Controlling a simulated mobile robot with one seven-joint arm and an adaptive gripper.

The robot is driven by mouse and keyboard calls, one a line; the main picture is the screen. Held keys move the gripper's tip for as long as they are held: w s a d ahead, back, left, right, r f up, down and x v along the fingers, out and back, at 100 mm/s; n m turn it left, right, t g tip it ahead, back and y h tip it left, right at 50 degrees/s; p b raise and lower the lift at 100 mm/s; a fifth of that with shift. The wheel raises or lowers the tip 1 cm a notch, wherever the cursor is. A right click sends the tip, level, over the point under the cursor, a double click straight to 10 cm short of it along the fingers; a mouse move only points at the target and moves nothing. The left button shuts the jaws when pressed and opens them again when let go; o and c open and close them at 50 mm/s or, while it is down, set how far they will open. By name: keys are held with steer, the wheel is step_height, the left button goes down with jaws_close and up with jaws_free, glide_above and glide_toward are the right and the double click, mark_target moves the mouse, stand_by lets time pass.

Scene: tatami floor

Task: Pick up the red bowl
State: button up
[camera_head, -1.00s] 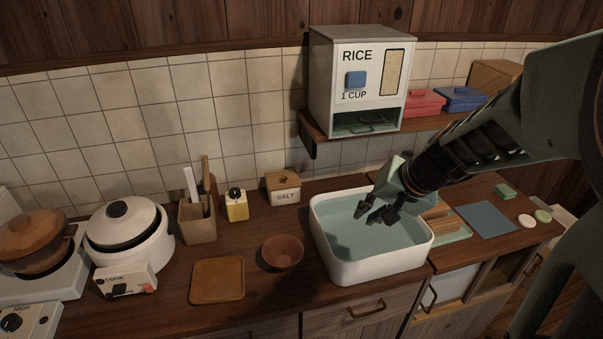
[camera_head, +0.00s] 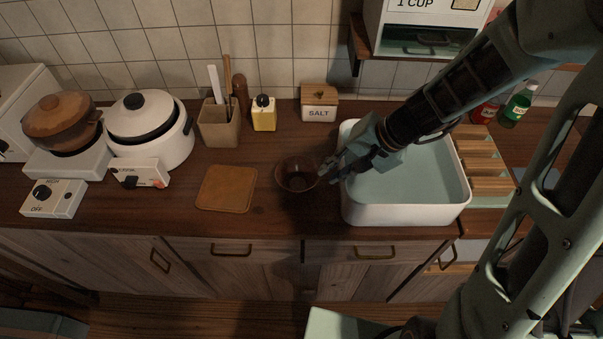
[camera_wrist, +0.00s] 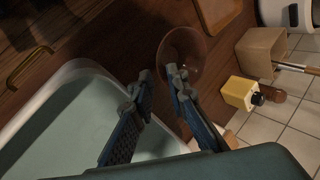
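The reddish-brown bowl (camera_head: 297,178) stands upright on the wooden counter between the tan board and the white basin. It looks empty. In the wrist view the bowl (camera_wrist: 184,52) lies just beyond my fingertips. My gripper (camera_head: 333,172) is at the bowl's right side, above the basin's left rim. In the wrist view my gripper (camera_wrist: 158,77) shows its two fingers apart with a gap between them and nothing held. The right finger's tip overlaps the bowl's rim in that view; I cannot tell whether it touches.
The white water-filled basin (camera_head: 355,214) is right of the bowl. A tan board (camera_head: 228,188) lies to its left. A salt box (camera_head: 319,108), a yellow bottle (camera_head: 264,115) and a utensil holder (camera_head: 219,126) stand behind. The counter in front of the bowl is clear.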

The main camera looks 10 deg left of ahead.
mark_target(311, 185)
steer(key=x, duration=0.5)
steer(key=shift+a+f, duration=0.15)
steer(key=shift+a, duration=0.05)
steer(key=shift+b+x, duration=0.3)
steer(key=shift+x, duration=1.75)
steer(key=shift+w, duration=0.15)
steer(key=shift+c, duration=0.5)
jaws_close()
